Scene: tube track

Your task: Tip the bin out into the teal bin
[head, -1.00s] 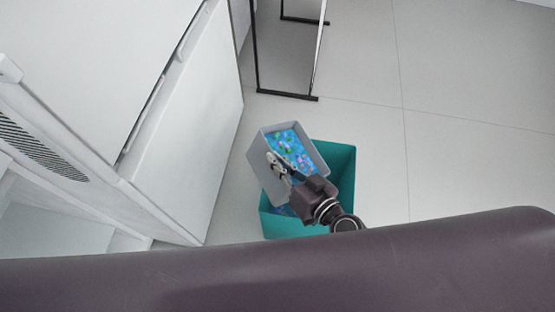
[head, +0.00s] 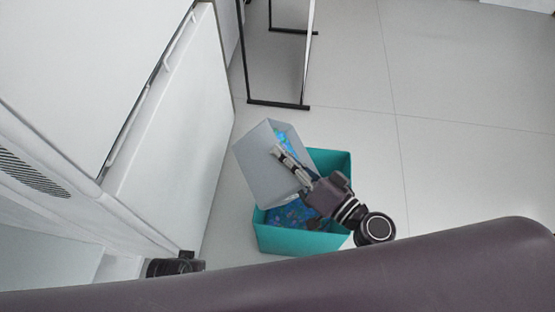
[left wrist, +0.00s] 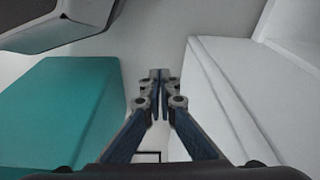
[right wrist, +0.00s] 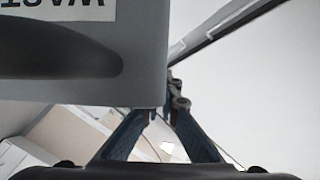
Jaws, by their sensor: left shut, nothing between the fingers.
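The grey bin (head: 265,165) is tilted steeply over the teal bin (head: 290,241) in the head view, with blue contents (head: 285,140) showing at its far edge. More blue pieces (head: 290,212) lie inside the teal bin, which stands on the floor. My right gripper (head: 283,158) is shut on the grey bin's wall; the bin also fills the upper left of the right wrist view (right wrist: 80,60). My left gripper (left wrist: 160,77) is shut and empty, beside the teal bin (left wrist: 62,110) in the left wrist view. A grey corner (left wrist: 75,20) shows above it there.
A white cabinet (head: 175,140) stands close on the left of the bins. A black-framed stand (head: 280,104) is behind them. The tiled floor (head: 450,170) to the right is clear.

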